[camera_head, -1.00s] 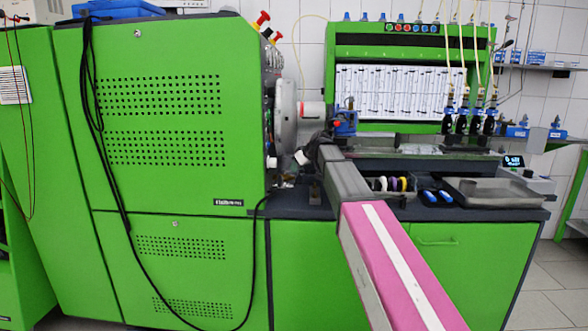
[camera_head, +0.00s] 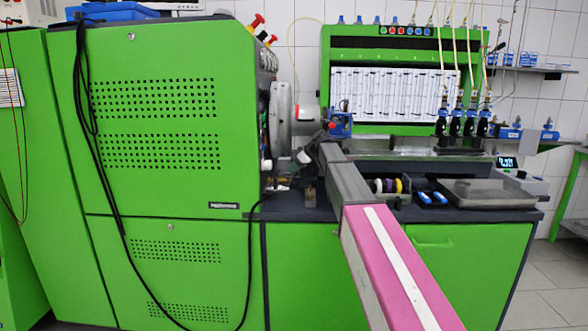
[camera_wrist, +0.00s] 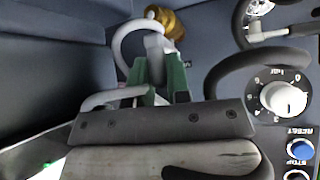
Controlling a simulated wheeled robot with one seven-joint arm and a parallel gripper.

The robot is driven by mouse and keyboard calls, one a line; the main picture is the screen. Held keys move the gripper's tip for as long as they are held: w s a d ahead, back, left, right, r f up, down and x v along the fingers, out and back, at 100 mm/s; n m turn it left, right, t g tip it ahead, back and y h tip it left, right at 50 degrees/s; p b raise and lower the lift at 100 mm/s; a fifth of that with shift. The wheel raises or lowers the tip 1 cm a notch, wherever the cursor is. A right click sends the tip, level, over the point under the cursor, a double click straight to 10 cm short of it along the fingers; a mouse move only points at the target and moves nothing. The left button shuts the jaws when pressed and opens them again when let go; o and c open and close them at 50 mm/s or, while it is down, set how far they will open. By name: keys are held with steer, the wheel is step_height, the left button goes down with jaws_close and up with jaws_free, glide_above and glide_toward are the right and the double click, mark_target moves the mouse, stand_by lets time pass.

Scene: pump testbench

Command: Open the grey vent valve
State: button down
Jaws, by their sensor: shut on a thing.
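In the wrist view, a grey lever-like part (camera_wrist: 156,50), which looks like the vent valve's handle, reaches between the two green-padded fingers of my gripper (camera_wrist: 158,75). My gripper is shut on this part. A brass fitting (camera_wrist: 165,20) sits just beyond it. A pale curved tube or bar loops from beside the fitting down to the left of the fingers. The valve's exact turn angle is hard to tell. In the head view, my arm reaches to the bench beside the green cabinet, and its wrist hides most of the gripper and the valve.
In the head view, the green cabinet (camera_head: 150,120) stands left; a metal tray (camera_head: 490,192) and blue-handled items (camera_head: 432,198) lie right.

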steer(key=shift+w, duration=0.1)
steer(key=c, duration=1.1)
jaws_free()
